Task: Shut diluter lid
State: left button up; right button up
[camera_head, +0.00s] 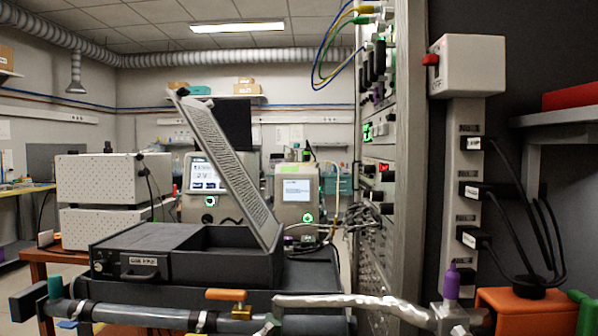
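The diluter (222,268) is a dark grey box on a cart or table in the middle left, with a handle and a small label on its front. Its lid (228,172) stands open. The lid is a flat panel with a light, textured inner face. It rises steeply from the box's right side and leans up to the left. A small black catch (181,93) shows at its upper end. The right part of the box interior shows as an open recess. Neither of my grippers is in view.
A pipe with an orange valve handle (227,294) and a foil-wrapped hose (352,301) run across the front. A tall instrument rack (385,180) stands right of the diluter. Two screened instruments (298,195) (207,180) and white boxes (108,185) stand behind. Cables hang at right.

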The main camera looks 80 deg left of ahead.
aim_at(200, 121)
jog(key=u, duration=1.85)
jog(key=i+u, duration=0.15)
jog(key=u, duration=0.25)
jog(key=i+l+u, duration=0.1)
jog(key=u, duration=0.3)
jog(key=i+l+u, duration=0.15)
jog(key=u, duration=0.3)
jog(key=k+j+z, duration=0.1)
